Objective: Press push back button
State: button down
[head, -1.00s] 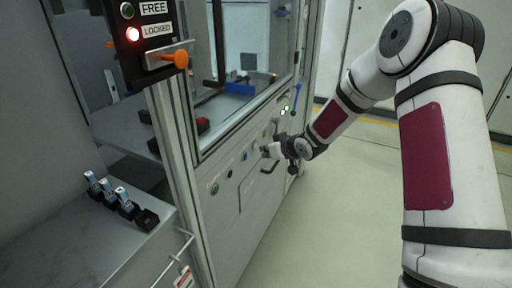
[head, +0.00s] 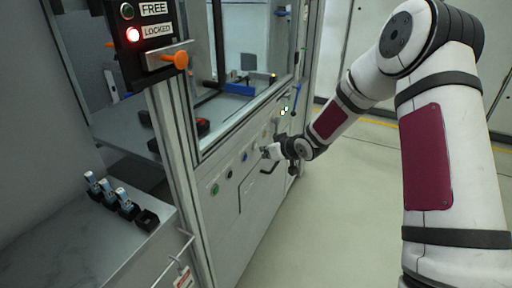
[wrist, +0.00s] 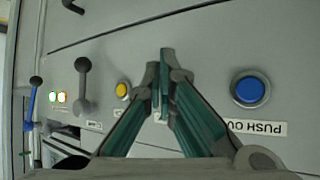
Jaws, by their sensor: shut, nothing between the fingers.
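In the wrist view, a blue button (wrist: 250,90) sits on the grey panel at the right, above a label that reads "PUSH OU", cut off by the finger or frame. A yellow button (wrist: 123,90) sits left of the fingers. My gripper (wrist: 160,60) is shut and empty, its tips in front of the panel between these two buttons. Part of a white label shows between the fingers, unreadable; I cannot tell whether a button is hidden behind them. No label reading "push back" is legible. In the head view, my gripper (head: 267,152) is at the panel beside the blue button (head: 244,156).
A green button (head: 214,189) is nearer on the panel. Two levers, grey (wrist: 83,85) and blue (wrist: 34,95), stand left of the yellow button with lit lamps (wrist: 57,97). A LOCKED lamp (head: 133,34) glows red. Floor right of the machine is clear.

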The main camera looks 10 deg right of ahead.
jog(key=shift+w+a, duration=0.1)
jog(key=shift+w+a, duration=0.15)
jog(key=shift+a, duration=0.1)
jog(key=shift+w+a, duration=0.25)
jog(key=shift+a, duration=0.1)
dwell(1.1)
jog(key=shift+d, duration=0.1)
jog(key=shift+s+d, duration=0.5)
jog(key=shift+d, duration=0.1)
jog(key=shift+s+d+p, duration=0.65)
jog(key=shift+s+d, duration=0.1)
jog(key=shift+d, duration=0.25)
jog(key=shift+s+d+p, duration=0.65)
jog(key=shift+s+d, duration=0.1)
jog(key=shift+d, duration=0.25)
